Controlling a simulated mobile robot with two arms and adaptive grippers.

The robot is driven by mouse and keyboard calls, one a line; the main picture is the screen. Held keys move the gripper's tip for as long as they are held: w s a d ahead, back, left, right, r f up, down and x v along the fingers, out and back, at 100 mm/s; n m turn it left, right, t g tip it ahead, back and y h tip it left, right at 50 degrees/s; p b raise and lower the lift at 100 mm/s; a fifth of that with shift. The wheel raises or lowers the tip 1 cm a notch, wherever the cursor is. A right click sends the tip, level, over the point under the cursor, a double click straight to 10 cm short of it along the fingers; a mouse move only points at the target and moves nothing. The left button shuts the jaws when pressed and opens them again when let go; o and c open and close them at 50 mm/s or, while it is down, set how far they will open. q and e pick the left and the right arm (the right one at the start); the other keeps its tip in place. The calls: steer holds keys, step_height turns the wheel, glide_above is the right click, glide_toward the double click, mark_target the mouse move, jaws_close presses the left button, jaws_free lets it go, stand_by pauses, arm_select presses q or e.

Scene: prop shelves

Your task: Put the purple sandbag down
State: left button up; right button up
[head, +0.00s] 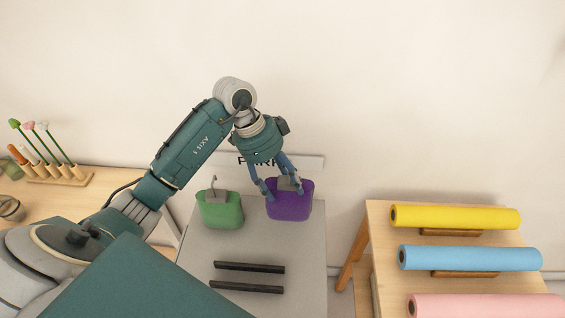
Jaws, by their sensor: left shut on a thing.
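The purple sandbag (290,205) is at the far part of a grey shelf top, right of the green sandbag. My left gripper (283,193) is above it, pointing down, with its fingers shut on the grey handle at the bag's top. The bag is upright. I cannot tell whether its base touches the shelf top (250,262) or hangs just above it. My right gripper is not in view.
A green sandbag (220,210) with a grey handle stands close to the left. Two dark bars (248,267) lie nearer on the grey top. Yellow (460,217), blue (470,258) and pink rolls (485,306) lie on a wooden table at right. A wooden peg holder (60,178) stands at left.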

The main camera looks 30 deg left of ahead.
mark_target(284, 191)
arm_select(q)
step_height(284, 191, down, 2)
steer(key=shift+w+f, duration=0.1)
steer(key=shift+d+f+p, duration=0.1)
steer(key=shift+f+p, duration=0.2)
steer(key=shift+f, duration=0.45)
steer(key=shift+f+p, duration=0.4)
steer(key=shift+f, duration=1.55)
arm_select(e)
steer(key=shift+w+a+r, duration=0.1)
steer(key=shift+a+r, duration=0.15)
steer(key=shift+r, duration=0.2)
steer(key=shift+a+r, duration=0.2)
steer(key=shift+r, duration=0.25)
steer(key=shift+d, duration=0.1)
arm_select(q)
steer(key=o, duration=2)
steer(key=shift+s+f, duration=0.15)
steer(key=shift+s, duration=0.05)
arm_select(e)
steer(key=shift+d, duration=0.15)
